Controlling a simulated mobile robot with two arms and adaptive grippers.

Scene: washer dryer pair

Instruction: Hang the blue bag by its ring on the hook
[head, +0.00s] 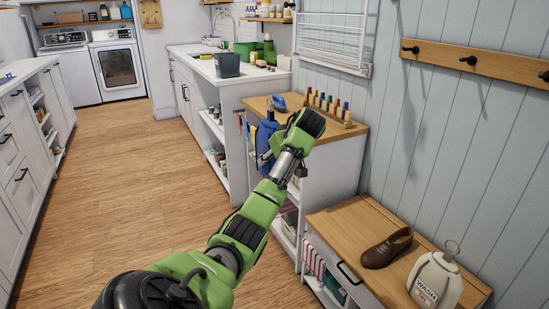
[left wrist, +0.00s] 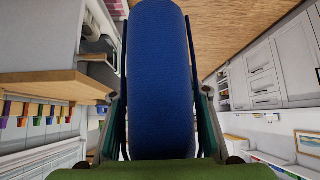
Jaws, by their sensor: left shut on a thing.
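The blue bag (head: 265,137) is in the head view beside the narrow wooden-topped cabinet, at about the height of its top. In the left wrist view the blue bag (left wrist: 160,75) fills the space between my two fingers. My left gripper (head: 264,158) is shut on it; the arm partly hides the hold. The bag's ring cannot be made out clearly. Black hooks, one of them the middle hook (head: 467,60), are on a wooden wall board (head: 490,63) at the upper right, well apart from the bag. My right gripper is in neither view.
A low wooden bench (head: 350,218) at the lower right bears a brown shoe (head: 387,248) and a white WASH bag (head: 436,281). Coloured pegs on a block (head: 328,108) and a small blue thing (head: 278,102) are on the cabinet top. The floor (head: 130,185) at left is clear.

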